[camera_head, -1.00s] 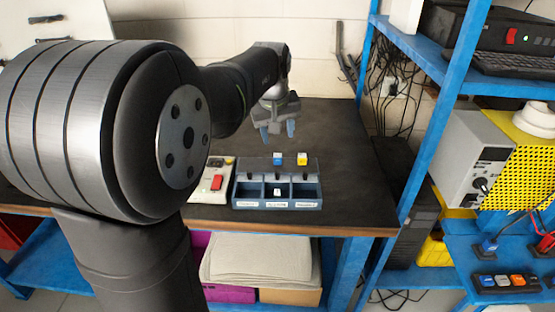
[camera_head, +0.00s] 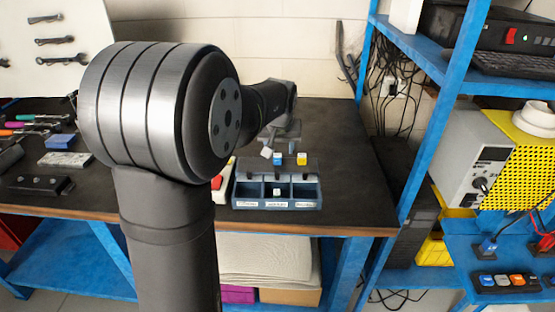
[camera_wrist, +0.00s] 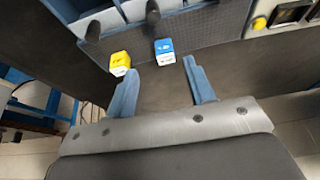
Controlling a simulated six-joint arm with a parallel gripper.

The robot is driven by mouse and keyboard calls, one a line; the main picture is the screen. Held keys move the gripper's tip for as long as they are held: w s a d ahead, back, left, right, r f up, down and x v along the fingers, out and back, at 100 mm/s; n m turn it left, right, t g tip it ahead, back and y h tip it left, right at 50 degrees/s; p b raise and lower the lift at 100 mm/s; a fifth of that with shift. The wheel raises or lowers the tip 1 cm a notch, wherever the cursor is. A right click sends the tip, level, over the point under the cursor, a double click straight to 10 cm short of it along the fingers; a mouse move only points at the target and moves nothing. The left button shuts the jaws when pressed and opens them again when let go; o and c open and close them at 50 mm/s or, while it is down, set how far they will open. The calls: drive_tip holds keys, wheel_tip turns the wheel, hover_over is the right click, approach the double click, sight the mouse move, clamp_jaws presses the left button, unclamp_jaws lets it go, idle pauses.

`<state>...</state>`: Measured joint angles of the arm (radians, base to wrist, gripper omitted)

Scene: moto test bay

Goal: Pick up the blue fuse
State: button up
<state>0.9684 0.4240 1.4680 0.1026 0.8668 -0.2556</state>
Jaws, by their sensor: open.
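The blue fuse (camera_head: 278,158), with a white label, stands at the back edge of the compartment tray (camera_head: 236,195). In the wrist view the blue fuse (camera_wrist: 164,52) lies just beyond the fingertips, roughly between their lines. My gripper (camera_wrist: 161,68) is open and empty, and the fuse is not visibly touched by either finger. In the head view my gripper (camera_head: 281,146) is close behind the fuse, partly hidden by my arm. The fuse's far side is hidden in each view.
A yellow fuse (camera_head: 302,158) stands close beside the blue one, near one finger in the wrist view (camera_wrist: 120,63). A white fuse (camera_head: 277,191) sits in the tray's middle compartment. Dark knobs rise from the tray. A device with a red switch (camera_head: 217,183) stands left; bench behind is clear.

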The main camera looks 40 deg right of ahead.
sight(278, 156)
drive_tip(key=shift+w+x, duration=0.15)
drive_tip(key=shift+x, duration=1.2)
drive_tip(key=shift+w+x, duration=0.15)
drive_tip(key=shift+x, duration=1.2)
drive_tip(key=shift+a+r, duration=0.1)
drive_tip(key=c, duration=1.1)
